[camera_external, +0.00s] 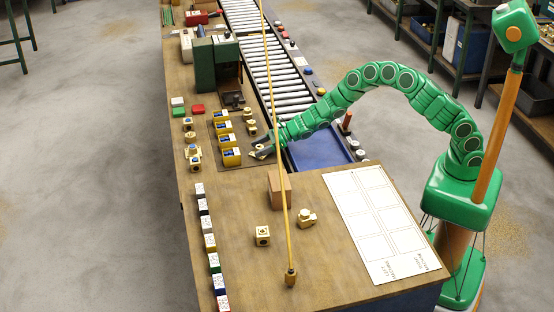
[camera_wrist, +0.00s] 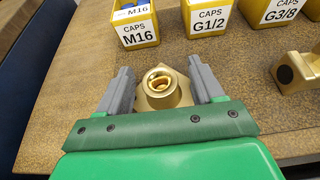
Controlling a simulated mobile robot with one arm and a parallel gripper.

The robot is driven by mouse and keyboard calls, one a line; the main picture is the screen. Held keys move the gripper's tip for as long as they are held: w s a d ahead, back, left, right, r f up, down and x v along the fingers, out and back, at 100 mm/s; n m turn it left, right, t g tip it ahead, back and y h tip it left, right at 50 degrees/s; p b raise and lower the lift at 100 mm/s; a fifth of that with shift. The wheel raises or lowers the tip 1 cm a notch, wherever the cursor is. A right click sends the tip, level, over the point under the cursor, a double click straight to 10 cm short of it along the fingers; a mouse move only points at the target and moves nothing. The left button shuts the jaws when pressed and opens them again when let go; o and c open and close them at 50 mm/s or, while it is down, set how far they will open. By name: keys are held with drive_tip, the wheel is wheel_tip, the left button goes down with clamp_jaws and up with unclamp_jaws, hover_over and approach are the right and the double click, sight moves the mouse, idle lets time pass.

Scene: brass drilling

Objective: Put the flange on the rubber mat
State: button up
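A brass fitting (camera_wrist: 160,88) with a square-looking base and a round threaded opening facing up lies between my fingers in the wrist view; it may be the flange, but I cannot tell for sure. My gripper (camera_external: 262,153) points down by the yellow bins; its two grey fingers are spread on either side of this fitting in the wrist view (camera_wrist: 160,80). I cannot tell whether they touch it. A darker brown sheet (camera_external: 232,160) lies under the bins; I cannot tell whether it is the rubber mat.
Yellow cap bins (camera_external: 231,157) labelled M16, G1/2 and G3/8 stand just beyond the fingers. Another brass fitting (camera_wrist: 297,72) lies at right. A brown block (camera_external: 279,187), a hanging cord's weight (camera_external: 291,278) and a white grid sheet (camera_external: 385,222) occupy the near bench.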

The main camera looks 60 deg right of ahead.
sight(260, 146)
drive_tip(key=shift+r, duration=0.2)
drive_tip(key=shift+v, duration=2.2)
drive_tip(key=shift+s+d+r, duration=0.2)
drive_tip(key=shift+s+d, duration=0.25)
drive_tip(key=shift+s, duration=0.05)
drive_tip(key=shift+v, duration=3.1)
